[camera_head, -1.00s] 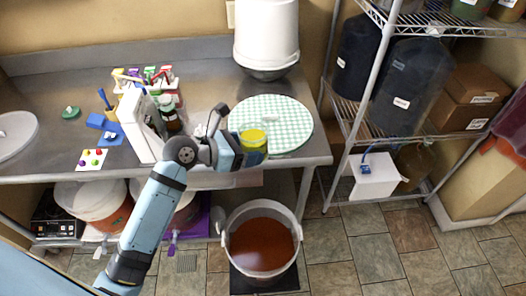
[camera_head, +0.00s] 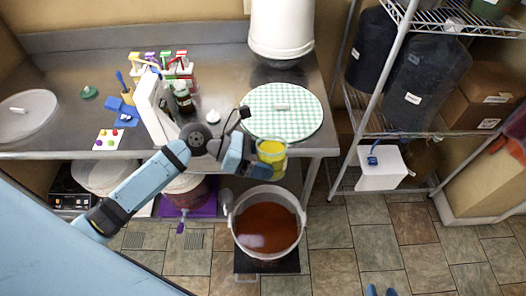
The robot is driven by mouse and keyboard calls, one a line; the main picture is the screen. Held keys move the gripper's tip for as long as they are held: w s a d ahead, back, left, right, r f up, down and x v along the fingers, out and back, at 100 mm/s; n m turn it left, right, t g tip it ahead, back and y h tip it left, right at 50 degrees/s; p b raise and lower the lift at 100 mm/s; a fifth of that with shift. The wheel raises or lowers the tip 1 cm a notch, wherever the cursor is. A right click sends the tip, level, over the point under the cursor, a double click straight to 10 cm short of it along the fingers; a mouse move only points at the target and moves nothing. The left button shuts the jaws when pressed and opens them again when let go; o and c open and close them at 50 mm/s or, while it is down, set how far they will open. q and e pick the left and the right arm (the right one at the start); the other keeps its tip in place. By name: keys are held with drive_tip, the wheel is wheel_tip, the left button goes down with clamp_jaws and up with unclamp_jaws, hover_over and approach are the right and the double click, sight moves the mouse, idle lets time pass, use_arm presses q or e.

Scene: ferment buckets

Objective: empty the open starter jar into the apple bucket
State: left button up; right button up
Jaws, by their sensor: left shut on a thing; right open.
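A clear jar (camera_head: 271,151) with yellow contents is held in my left gripper (camera_head: 262,160). It is roughly upright, by the counter's front edge, above and behind the open bucket. Its open top faces up and shows yellow inside.
A green checked round board (camera_head: 262,120) lies on the steel counter, a white container (camera_head: 282,28) behind it. A caddy of bottles (camera_head: 178,70) stands left. Another bucket (camera_head: 187,196) sits under the counter on purple. A wire shelf (camera_head: 405,133) stands right; floor tiles before it are clear.

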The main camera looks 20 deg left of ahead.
use_arm(q)
wheel_tip(320, 180, down, 4)
drive_tip(key=shift+r, duration=0.25)
wheel_tip(320, 180, down, 10)
drive_tip(key=shift+s+r+n, duration=0.15)
drive_tip(key=shift+r+n, duration=0.05)
drive_tip(key=shift+n, duration=0.1)
use_arm(e)
drive_tip(key=shift+w+a+r, duration=0.1)
drive_tip(key=shift+r, duration=0.1)
use_arm(q)
wheel_tip(320, 180, down, 17)
drive_tip(key=n+g+b, duration=0.1)
drive_tip(key=b, duration=0.6)
drive_tip(key=shift+s+d+h, duration=0.15)
drive_tip(key=shift+s+h, duration=0.1)
drive_tip(key=shift+h, duration=0.15)
use_arm(e)
wheel_tip(320, 180, down, 6)
drive_tip(key=a, duration=0.1)
drive_tip(key=shift+n+y, duration=0.3)
idle(1.2)
